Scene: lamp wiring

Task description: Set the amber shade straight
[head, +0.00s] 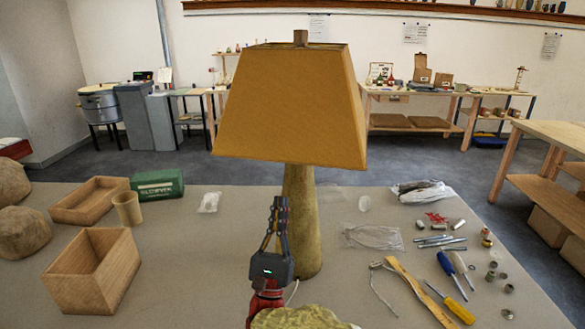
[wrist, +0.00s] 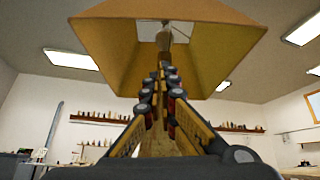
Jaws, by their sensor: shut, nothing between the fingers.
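The amber shade (head: 292,105) sits on top of the lamp's pale tapered base (head: 301,215) in the head view. Its lower edge slopes down to the right, so it looks tilted. My gripper (head: 279,203) is upright in front of the base, below the shade's lower edge. In the wrist view the shade (wrist: 105,45) is seen from beneath, with its open underside above my gripper (wrist: 162,72). The fingers are together with nothing between them. Much of the base is hidden behind them in the wrist view.
Wooden boxes (head: 92,270), a cup (head: 127,208) and a green box (head: 157,184) stand on the left of the table. Bare table shows left of the base.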

